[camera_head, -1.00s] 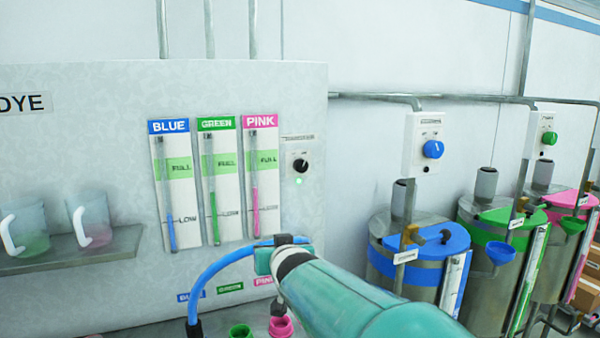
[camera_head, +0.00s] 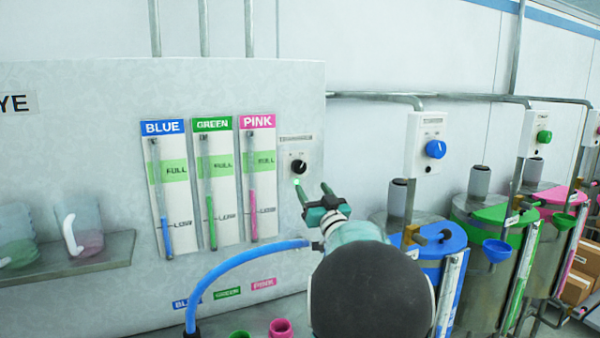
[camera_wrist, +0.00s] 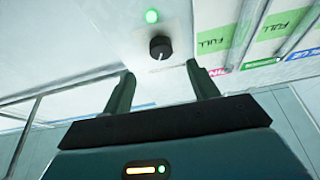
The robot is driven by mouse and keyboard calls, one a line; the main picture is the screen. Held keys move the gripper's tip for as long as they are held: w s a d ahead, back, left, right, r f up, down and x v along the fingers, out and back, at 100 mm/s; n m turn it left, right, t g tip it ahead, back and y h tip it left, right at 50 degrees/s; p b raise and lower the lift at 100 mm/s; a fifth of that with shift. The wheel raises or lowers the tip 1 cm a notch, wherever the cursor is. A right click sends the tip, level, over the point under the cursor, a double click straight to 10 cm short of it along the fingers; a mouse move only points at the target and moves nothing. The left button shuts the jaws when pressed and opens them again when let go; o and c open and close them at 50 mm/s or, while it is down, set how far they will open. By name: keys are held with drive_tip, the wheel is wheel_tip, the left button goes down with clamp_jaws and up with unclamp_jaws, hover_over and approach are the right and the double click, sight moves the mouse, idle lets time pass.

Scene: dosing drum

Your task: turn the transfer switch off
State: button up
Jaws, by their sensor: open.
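The transfer switch is a black round knob (camera_head: 299,167) on a small pale plate on the wall panel, right of the pink gauge. A green light glows just below it. In the wrist view the knob (camera_wrist: 160,47) shows a pale pointer line, with the lit green light (camera_wrist: 152,16) beside it. My gripper (camera_head: 314,187) is just below and right of the knob in the head view. Its two green fingers (camera_wrist: 163,80) are apart with nothing between them, and the knob appears beyond the fingertips, roughly centred between them. No contact shows.
Blue, green and pink gauges (camera_head: 209,190) stand left of the switch. A shelf with cups (camera_head: 75,262) is at far left. Drums with coloured lids (camera_head: 430,240) and a blue knob (camera_head: 435,149) stand to the right.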

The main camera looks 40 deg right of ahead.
sight(300, 169)
drive_tip(key=x, duration=0.9)
drive_tip(key=shift+a+r, duration=0.1)
drive_tip(key=shift+a, duration=0.05)
drive_tip(key=c, duration=1)
